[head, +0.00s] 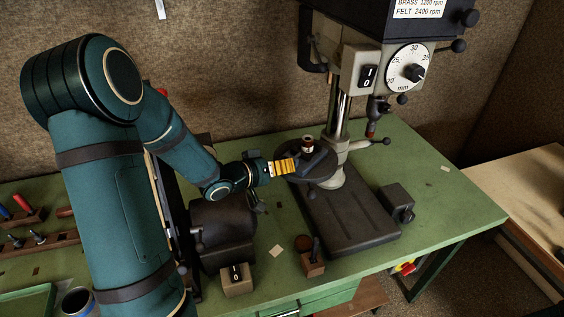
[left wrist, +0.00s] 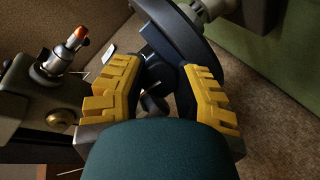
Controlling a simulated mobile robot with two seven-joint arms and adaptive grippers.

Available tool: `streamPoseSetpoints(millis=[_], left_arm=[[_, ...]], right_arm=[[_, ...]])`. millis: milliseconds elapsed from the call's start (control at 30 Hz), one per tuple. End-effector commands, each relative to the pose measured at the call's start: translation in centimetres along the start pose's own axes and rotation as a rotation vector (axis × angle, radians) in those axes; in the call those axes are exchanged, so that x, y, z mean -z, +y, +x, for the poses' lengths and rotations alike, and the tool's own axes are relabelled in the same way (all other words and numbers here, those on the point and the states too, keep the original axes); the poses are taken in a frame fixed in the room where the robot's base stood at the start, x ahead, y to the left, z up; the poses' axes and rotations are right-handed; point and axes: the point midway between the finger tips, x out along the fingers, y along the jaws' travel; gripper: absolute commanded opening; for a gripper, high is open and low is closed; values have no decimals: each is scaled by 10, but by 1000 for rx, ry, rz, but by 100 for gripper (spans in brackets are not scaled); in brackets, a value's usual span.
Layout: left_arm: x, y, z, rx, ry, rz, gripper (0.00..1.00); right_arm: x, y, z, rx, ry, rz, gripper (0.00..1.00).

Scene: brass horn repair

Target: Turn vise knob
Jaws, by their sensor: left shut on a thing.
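My left gripper (head: 297,165) has yellow fingers and reaches from the left to the dark round table of the drill press. A small dark vise (head: 313,160) sits on that table, against the fingertips. In the left wrist view, the two yellow fingers (left wrist: 160,92) are spread around a dark rounded piece, which looks like the vise knob (left wrist: 154,103). The gripper is shut on it, though the fingers and wrist hide much of it. A short round part (head: 308,144) with a pale band stands upright by the vise. My right gripper is not in view.
The drill press column (head: 341,106) and spindle stand just right of the gripper, with a handle (head: 378,142) jutting out. A dark motor unit (head: 222,228) sits below my left arm. A small block (head: 312,264) stands at the green bench's front.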

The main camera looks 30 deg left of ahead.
Motion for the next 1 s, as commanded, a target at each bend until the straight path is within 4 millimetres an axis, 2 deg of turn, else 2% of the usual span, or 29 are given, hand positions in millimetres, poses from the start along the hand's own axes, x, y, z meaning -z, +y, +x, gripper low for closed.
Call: streamPoseSetpoints(millis=[567, 600, 667, 1000], left_arm=[[-2, 0, 0, -12, -4, -32, 0], [-2, 0, 0, -12, -4, -32, 44], [-2, 0, 0, -12, -3, -31, 65], [0, 0, -1, -12, -1, -30, 65]], right_arm=[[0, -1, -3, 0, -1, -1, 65], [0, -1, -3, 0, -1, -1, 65], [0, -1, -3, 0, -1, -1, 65], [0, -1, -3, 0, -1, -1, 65]])
